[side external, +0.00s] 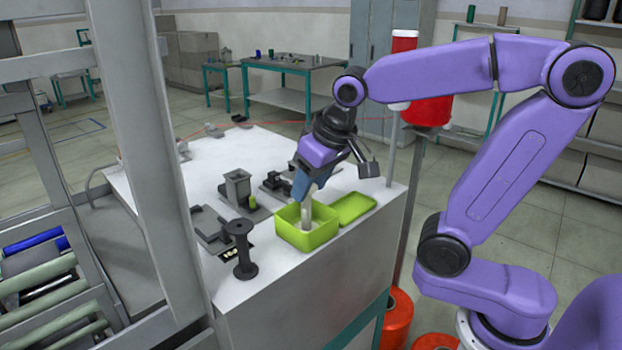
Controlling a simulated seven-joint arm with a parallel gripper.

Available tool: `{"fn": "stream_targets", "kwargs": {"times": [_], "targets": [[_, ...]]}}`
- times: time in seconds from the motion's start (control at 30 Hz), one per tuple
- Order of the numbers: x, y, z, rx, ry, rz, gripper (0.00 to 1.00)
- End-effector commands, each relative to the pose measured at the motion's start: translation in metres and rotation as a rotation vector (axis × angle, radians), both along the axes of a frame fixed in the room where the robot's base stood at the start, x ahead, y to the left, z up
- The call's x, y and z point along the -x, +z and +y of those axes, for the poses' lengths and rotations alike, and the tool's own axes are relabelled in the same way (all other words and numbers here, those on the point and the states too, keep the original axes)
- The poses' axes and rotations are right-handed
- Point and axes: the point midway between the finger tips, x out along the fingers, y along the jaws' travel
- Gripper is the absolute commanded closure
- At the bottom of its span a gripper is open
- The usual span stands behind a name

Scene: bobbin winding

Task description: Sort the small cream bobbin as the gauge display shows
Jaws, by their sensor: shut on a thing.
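My gripper (303,199) points down into an open lime-green box (307,240) near the table's front edge. A pale upright piece shows below the blue part of my gripper, inside the box walls. It looks like the small cream bobbin (306,214), held in the jaws. Its lower end is near the box floor, and I cannot tell whether it touches. A small dark gauge display (229,253) with light characters sits at the table's left front. Its reading is too small to make out.
A dark spool-shaped stand (241,262) rises left of the box. A flat green lid or shallow tray (358,206) lies right of it. Dark fixtures (237,187) stand behind. A grey post (165,150) and rollers (45,290) are at left.

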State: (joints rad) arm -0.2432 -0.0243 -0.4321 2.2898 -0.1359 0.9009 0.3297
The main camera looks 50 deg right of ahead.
Motion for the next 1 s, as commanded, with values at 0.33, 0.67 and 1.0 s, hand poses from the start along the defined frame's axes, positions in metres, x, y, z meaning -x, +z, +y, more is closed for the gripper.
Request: {"fn": "stream_targets", "kwargs": {"times": [0.33, 0.67, 1.0], "targets": [[0.0, 0.0, 0.0, 0.0, 0.0, 0.0, 0.51], [0.0, 0.0, 0.0, 0.0, 0.0, 0.0, 0.25], [-0.001, 0.018, 0.0, 0.0, -0.001, -0.002, 0.25]]}}
